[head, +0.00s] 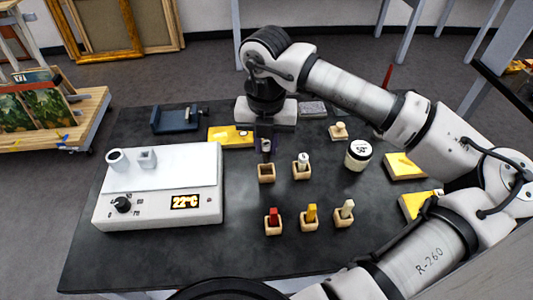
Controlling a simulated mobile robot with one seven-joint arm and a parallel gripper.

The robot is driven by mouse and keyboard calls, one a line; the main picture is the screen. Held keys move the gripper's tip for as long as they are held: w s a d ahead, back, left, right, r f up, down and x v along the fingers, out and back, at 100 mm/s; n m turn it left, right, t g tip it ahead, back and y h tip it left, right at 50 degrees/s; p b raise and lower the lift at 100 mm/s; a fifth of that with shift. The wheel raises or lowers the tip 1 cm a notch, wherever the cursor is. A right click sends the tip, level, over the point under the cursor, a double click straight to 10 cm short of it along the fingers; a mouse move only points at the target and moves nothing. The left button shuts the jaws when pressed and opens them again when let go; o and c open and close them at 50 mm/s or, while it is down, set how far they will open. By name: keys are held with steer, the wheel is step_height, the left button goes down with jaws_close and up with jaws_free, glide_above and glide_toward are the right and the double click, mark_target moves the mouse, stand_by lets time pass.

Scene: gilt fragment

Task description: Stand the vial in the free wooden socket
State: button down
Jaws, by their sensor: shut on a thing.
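My gripper (265,150) points down over the dark table and is shut on the vial (266,145), a small pale-topped piece between the dark fingers. Most of the vial is hidden by the fingers. An empty wooden socket (266,179) stands just in front of and below the gripper in the picture. The vial appears above and slightly behind this socket; the exact height gap is hard to tell. A second wooden socket (301,174) to the right holds a white-capped vial (303,159).
In the front row, wooden sockets hold a red (273,214), a yellow (311,211) and a cream piece (347,207). A white heater box (155,190) reading 22°C stands left. A white jar (358,155) and a wooden knob (338,132) stand right.

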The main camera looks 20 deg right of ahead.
mark_target(266, 159)
steer(key=shift+f+p, duration=0.4)
steer(key=shift+f, duration=2.1)
steer(key=shift+f, duration=0.2)
steer(key=c, duration=1.3)
jaws_free()
steer(key=shift+r, duration=0.1)
step_height(266, 159, up, 12)
steer(key=shift+r+b, duration=0.15)
steer(key=shift+b, duration=0.85)
